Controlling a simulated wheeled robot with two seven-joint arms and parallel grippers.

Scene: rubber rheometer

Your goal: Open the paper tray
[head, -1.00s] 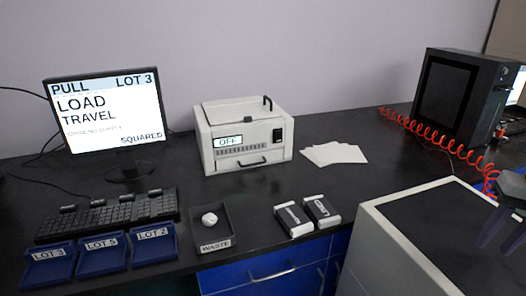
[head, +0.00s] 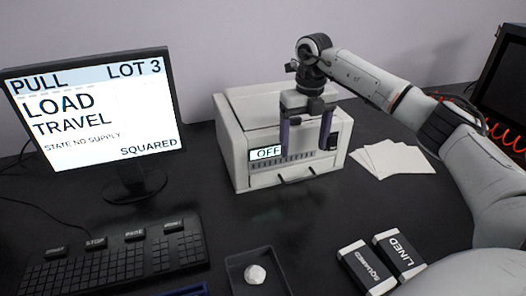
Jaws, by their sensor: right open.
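The white printer (head: 235,150) stands on the black bench, its small display reading OFF. Its paper tray front (head: 265,179), with a dark bar handle (head: 298,176), is low on the front face and looks flush, so the tray is shut. My right gripper (head: 305,152) hangs fingers down by the printer's front, above the handle, its two fingers spread and nothing between them. Whether the fingers touch the printer I cannot tell. The gripper hides part of the front and top. My left gripper is not in view.
White paper sheets (head: 392,159) lie right of the printer. The SQUARED (head: 366,267) and LINED (head: 399,256) packs lie in front. A waste tray (head: 240,270) holds a crumpled ball (head: 255,274). The monitor (head: 95,115) and keyboard (head: 100,250) are left.

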